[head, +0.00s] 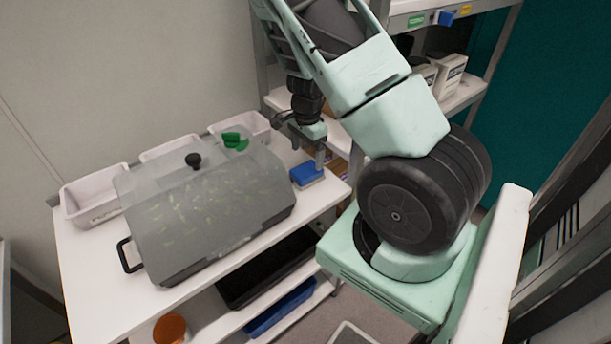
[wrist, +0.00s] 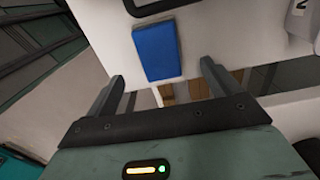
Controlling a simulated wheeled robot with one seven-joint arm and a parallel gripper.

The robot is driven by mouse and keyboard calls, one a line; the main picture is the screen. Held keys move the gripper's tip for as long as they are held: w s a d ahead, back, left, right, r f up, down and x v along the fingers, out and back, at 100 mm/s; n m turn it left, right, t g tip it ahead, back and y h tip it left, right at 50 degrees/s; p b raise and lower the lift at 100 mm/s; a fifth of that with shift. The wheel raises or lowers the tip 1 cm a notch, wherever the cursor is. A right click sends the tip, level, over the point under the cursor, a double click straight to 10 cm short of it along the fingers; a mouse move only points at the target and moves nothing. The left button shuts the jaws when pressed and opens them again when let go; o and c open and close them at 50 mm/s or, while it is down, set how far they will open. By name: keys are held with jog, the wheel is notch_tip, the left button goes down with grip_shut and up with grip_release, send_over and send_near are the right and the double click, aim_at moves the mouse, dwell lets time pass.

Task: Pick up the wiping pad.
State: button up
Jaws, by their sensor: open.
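The wiping pad (head: 305,174) is a small block with a blue top and a pale lower layer. It lies on the white bench (head: 85,290) near its right end, right of the grey lidded tray. In the wrist view the blue pad (wrist: 157,50) lies ahead of the fingers, a little left of the middle of the gap. My gripper (head: 304,148) is open and empty, just above and beside the pad in the head view. It also shows in the wrist view (wrist: 160,80), with its two fingers wide apart. I cannot tell the exact height between fingers and pad.
A tray with a clear lid and black knob (head: 193,160) fills the middle of the bench. White bins (head: 95,195) stand along the back, and a green object (head: 235,141) is near one. A shelf rack with boxes (head: 450,72) stands behind my arm.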

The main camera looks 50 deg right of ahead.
aim_at(306, 169)
jog(key=shift+a+f, duration=0.1)
jog(key=shift+f, duration=3.5)
jog(key=shift+c, duration=0.3)
jog(key=c, duration=1.1)
jog(key=shift+c, duration=0.2)
notch_tip(306, 169, up, 10)
jog(key=shift+r+p, duration=0.1)
jog(key=shift+p, duration=0.3)
